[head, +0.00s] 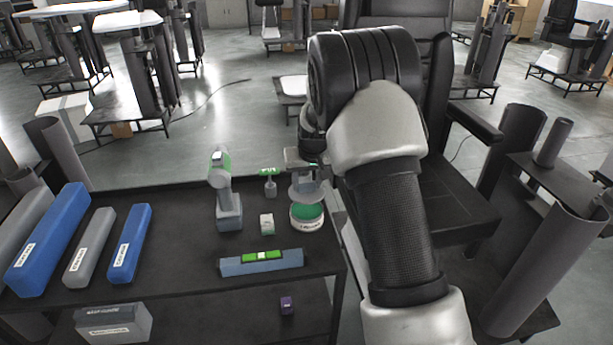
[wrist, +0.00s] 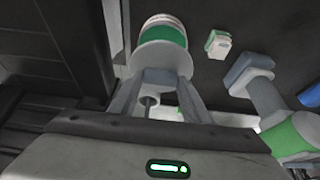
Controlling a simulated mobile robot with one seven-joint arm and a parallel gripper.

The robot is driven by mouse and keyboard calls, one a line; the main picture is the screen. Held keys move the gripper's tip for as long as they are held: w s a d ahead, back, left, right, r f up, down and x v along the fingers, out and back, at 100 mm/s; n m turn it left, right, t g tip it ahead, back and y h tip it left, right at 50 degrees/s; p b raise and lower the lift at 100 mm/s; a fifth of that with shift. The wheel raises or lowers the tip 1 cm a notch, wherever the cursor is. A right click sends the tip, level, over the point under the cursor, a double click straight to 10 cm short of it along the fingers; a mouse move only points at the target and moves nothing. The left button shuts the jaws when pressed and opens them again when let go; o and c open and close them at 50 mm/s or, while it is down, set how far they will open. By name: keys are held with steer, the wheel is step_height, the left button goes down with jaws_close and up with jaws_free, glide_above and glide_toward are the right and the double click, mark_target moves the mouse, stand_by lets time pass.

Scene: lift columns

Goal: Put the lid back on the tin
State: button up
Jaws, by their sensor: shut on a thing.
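The tin (head: 307,223) is round and white with a green band, and stands at the right end of the dark table. It also shows at the top of the wrist view (wrist: 165,32). The lid (head: 306,196) is a grey disc, tilted a little in the head view and just above the tin. In the wrist view the lid (wrist: 160,58) covers part of the tin. My gripper (head: 304,172) is shut on the lid's block-shaped handle, which shows between the fingers in the wrist view (wrist: 160,78). Whether lid and tin touch cannot be told.
A grey-green drill (head: 228,195), a small green-handled tool (head: 269,183) and a small box (head: 267,224) stand left of the tin. Blue and grey long boxes (head: 130,243) lie at the left. The table's right edge is close to the tin.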

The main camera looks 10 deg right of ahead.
mark_target(308, 194)
steer(key=shift+f+b, duration=1.7)
steer(key=shift+f, duration=1.25)
steer(key=shift+f+b, duration=0.15)
steer(key=shift+b, duration=0.4)
stand_by(0.4)
steer(key=o, duration=1.6)
steer(key=shift+r+p, duration=1.95)
steer(key=shift+r, duration=1.6)
